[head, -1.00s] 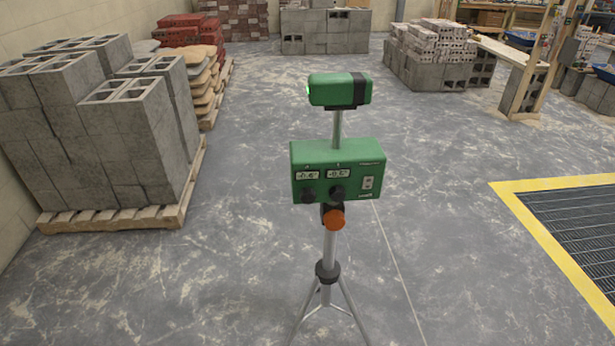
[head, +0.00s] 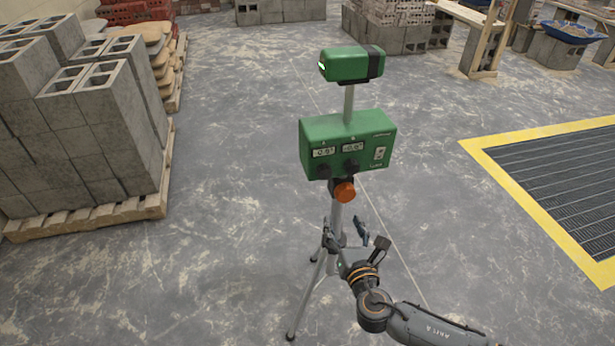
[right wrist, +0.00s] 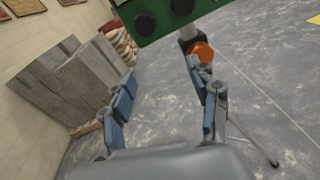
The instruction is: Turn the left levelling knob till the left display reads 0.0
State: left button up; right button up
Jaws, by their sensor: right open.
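The green levelling box (head: 377,150) stands on a tripod. Its left display (head: 323,153) shows a negative number, about -0.6 or -0.8, too small to read surely. The dark left knob (head: 323,171) is below it. The right display (head: 352,148) and right knob (head: 352,165) are beside them. My right gripper (head: 346,231) is open and empty, below the box near the tripod's upper legs. In the right wrist view its fingers (right wrist: 161,76) are spread, with the left knob (right wrist: 145,23) beyond them at the top. My left gripper is out of view.
An orange tripod knob (head: 344,191) sits just under the box, above my right gripper. A green head unit (head: 347,65) stands on a post above the box. A pallet of grey blocks (head: 120,120) is at left, and a yellow-edged floor grate (head: 485,158) at right. Floor around the tripod is clear.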

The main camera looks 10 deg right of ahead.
notch_tip(320, 180, up, 2)
jog(key=a+n, duration=0.1)
jog(key=p, duration=0.1)
send_near(325, 175)
jog(key=shift+t+y, duration=0.3)
jog(key=shift+t, duration=0.1)
jog(key=w, duration=0.4)
jog(key=w+p, duration=0.1)
jog(key=w, duration=0.1)
jog(key=shift+w+d+f, duration=0.25)
jog(key=shift+w+f, duration=0.1)
jog(key=shift+w, duration=0.9)
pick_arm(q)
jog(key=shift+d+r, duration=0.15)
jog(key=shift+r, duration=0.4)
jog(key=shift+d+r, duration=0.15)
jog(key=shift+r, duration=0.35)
pick_arm(e)
jog(key=shift+d, duration=0.1)
jog(key=c, duration=1.2)
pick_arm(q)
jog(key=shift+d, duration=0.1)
pick_arm(e)
jog(key=shift+o, duration=0.2)
jog(key=shift+f, duration=0.1)
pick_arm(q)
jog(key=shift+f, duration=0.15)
